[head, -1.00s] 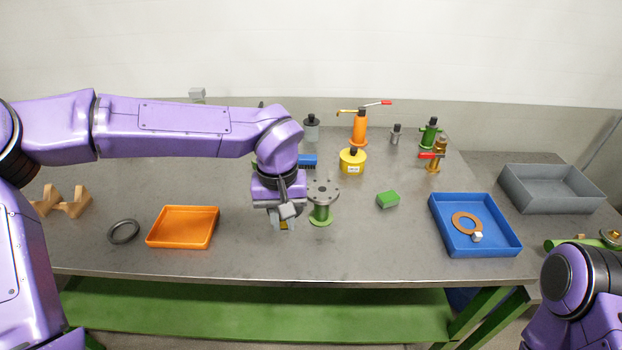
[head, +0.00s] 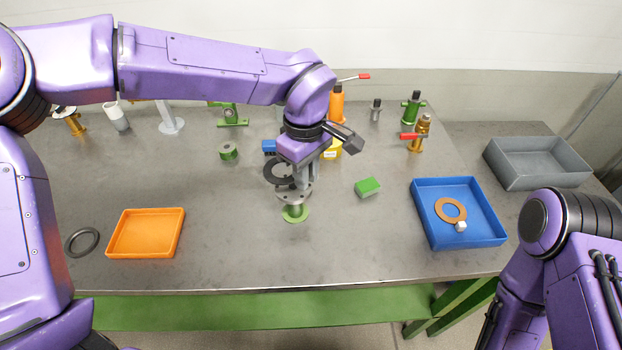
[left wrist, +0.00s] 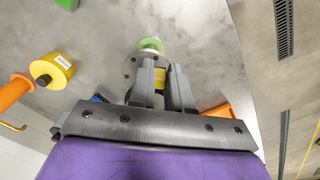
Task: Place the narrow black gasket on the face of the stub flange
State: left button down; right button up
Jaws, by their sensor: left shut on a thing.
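The stub flange is a grey bolt-holed face (head: 296,195) on a green foot (head: 295,214), standing upright at the middle of the table. My left gripper (head: 296,178) is shut on a black ring gasket (head: 276,174). The gasket appears tilted, just above and to the left of the flange face; I cannot tell whether they touch. In the left wrist view the fingers (left wrist: 161,88) are close over the flange, whose green foot (left wrist: 150,45) shows beyond, and the gasket is mostly hidden. My right gripper is out of view.
An orange tray (head: 108,234) and a dark grey ring (head: 82,241) lie at the left. A green block (head: 368,187) sits right of the flange. A blue tray (head: 421,220) holds an orange-brown ring (head: 450,209). Valves stand behind. The table front is clear.

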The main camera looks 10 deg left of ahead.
pick_arm(q)
jog(key=f, duration=0.3)
jog(key=w+f, duration=0.1)
jog(key=shift+w+d+f, duration=0.1)
jog(key=shift+d+f, duration=0.25)
jog(key=shift+f, duration=0.05)
jog(key=c, duration=1.1)
grip_release()
jog(key=shift+f, duration=0.15)
notch_tip(320, 180, up, 12)
jog(key=shift+r, duration=0.2)
